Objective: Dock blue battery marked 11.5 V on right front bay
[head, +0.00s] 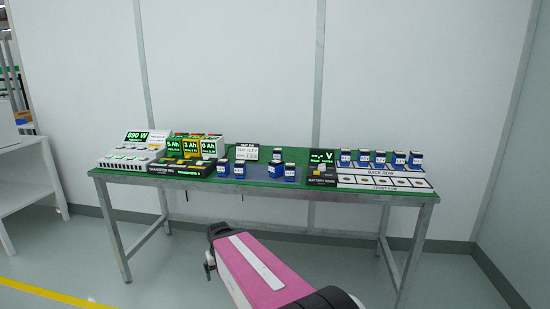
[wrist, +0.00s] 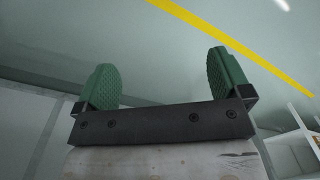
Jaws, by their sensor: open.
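Several blue batteries stand on the green-topped table in the head view, some in the middle, such as one at the front (head: 290,172) and one at the left (head: 223,170). Their markings are too small to read, so I cannot tell which is 11.5 V. At the right is a white rack (head: 338,180). Its back row holds several blue batteries (head: 380,158); its front row of bays (head: 385,183) looks empty. My gripper (wrist: 166,80) is open and empty in the wrist view, its green fingers wide apart over the floor, away from the table.
A black reader (head: 321,181) with a display showing "--.- V" (head: 321,156) stands left of the rack. Chargers and coloured displays (head: 190,147) fill the table's left. A white shelf (head: 30,165) stands far left. The floor before the table is clear apart from my pink arm.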

